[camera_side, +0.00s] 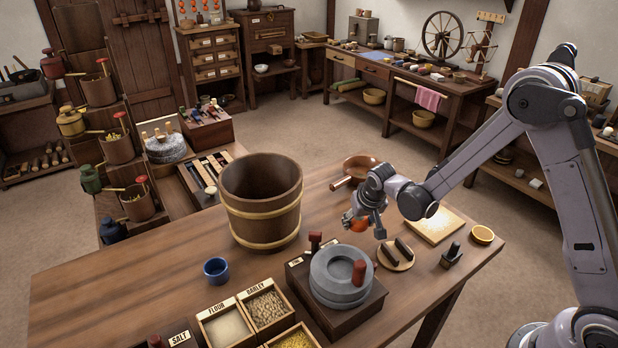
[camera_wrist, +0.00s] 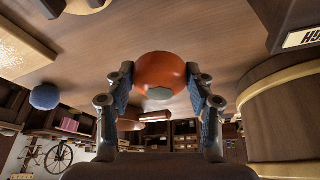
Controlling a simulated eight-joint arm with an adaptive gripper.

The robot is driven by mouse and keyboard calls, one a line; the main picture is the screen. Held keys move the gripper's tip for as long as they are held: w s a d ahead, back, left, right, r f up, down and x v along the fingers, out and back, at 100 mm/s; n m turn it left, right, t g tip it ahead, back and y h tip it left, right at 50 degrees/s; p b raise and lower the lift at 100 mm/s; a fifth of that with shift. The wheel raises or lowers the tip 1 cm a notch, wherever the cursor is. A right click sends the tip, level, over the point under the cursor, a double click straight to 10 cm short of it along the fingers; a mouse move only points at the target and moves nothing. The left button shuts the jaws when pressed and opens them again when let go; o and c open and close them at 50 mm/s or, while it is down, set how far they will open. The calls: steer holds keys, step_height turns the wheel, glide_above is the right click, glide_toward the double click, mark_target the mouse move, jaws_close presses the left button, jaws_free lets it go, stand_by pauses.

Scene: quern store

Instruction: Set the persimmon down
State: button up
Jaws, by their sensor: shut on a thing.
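The persimmon (camera_side: 358,225) is an orange-red fruit over the wooden table (camera_side: 130,270) in the side view. It also shows in the wrist view (camera_wrist: 161,72), round, with a grey-green patch facing the camera. My gripper (camera_side: 364,228) is shut on it, with one finger on each side; both fingers also show in the wrist view (camera_wrist: 161,80). I cannot tell whether the persimmon touches the table top. It is right of the wooden bucket (camera_side: 262,195) and behind the grey stone quern (camera_side: 342,275).
A copper pan (camera_side: 361,168) lies behind my gripper. A round wooden lid (camera_side: 395,254), a pale board (camera_side: 435,224) and a yellow bowl (camera_side: 482,235) are to its right. A blue cup (camera_side: 216,270) and grain boxes (camera_side: 226,325) stand at front left. Bare table lies left of the bucket.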

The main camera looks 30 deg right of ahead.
mark_target(358, 230)
steer(key=shift+f, duration=1.75)
steer(key=o, duration=1.2)
steer(key=shift+f, duration=0.15)
steer(key=s+a+r+n+t+y, duration=0.1)
steer(key=s+r, duration=0.5)
steer(key=r, duration=0.5)
steer(key=s+a+r+n+t, duration=0.1)
steer(key=s+r, duration=0.5)
steer(key=r, duration=0.4)
steer(key=shift+s+a+r+n+t+y, duration=0.15)
steer(key=shift+s+r+n, duration=0.3)
steer(key=shift+s, duration=1.1)
steer(key=shift+s+a+r+n+t+y, duration=0.1)
steer(key=shift+s+r+n+t, duration=0.25)
steer(key=shift+s, duration=1.15)
steer(key=shift+s+a+r+n+t+y, duration=0.15)
steer(key=shift+s+r+n, duration=0.4)
steer(key=shift+s, duration=1)
